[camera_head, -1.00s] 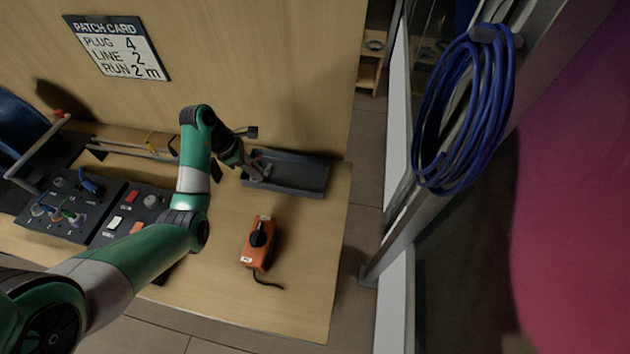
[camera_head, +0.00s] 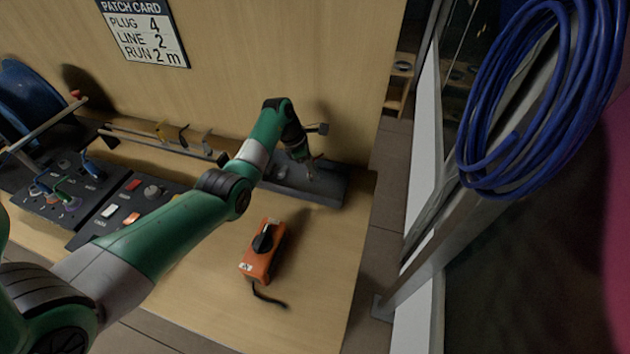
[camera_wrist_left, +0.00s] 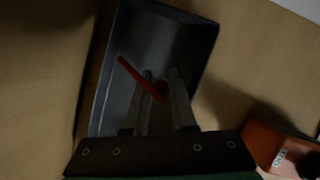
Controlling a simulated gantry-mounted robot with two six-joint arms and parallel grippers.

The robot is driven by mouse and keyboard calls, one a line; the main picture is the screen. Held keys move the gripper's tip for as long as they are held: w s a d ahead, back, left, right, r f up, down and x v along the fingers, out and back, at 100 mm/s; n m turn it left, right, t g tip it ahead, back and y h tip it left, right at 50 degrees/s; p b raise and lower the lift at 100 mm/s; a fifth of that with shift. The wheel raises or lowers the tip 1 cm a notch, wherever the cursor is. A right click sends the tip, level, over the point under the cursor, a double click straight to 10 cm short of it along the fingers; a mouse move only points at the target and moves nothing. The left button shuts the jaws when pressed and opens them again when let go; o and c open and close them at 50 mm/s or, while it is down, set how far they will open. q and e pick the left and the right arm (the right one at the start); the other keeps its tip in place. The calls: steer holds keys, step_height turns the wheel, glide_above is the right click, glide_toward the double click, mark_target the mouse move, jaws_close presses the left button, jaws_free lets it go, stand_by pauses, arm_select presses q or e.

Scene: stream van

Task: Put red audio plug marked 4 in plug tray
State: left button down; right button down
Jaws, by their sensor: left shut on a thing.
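The red audio plug (camera_wrist_left: 140,76) is a thin red stick in the left wrist view. My left gripper (camera_wrist_left: 160,88) is shut on it, and the plug sticks out up and left from the fingers. No mark on the plug can be read. The plug tray (camera_head: 334,187) is a dark grey open box at the back right of the desk. It also shows in the left wrist view (camera_wrist_left: 185,30), below the plug and fingers. In the head view my left gripper (camera_head: 311,172) is over the tray, pointing down. How high the plug is above the tray floor is unclear. My right gripper is out of view.
A dark patch panel with cables (camera_head: 65,190) and a button panel (camera_head: 130,210) lie to the left. A patch card (camera_head: 145,35) hangs on the back wall. The desk's front right is clear.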

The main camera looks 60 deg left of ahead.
arm_select(q)
step_height(320, 180, down, 4)
steer(key=b, duration=0.2)
steer(key=shift+w+r+b, duration=0.15)
steer(key=shift+b, duration=0.15)
steer(key=shift+r, duration=0.15)
steer(key=shift+f, duration=0.2)
steer(key=c, duration=0.7)
jaws_free()
steer(key=shift+r, duration=0.2)
steer(key=p+v, duration=0.5)
steer(key=v, duration=0.7)
steer(key=shift+p, duration=0.35)
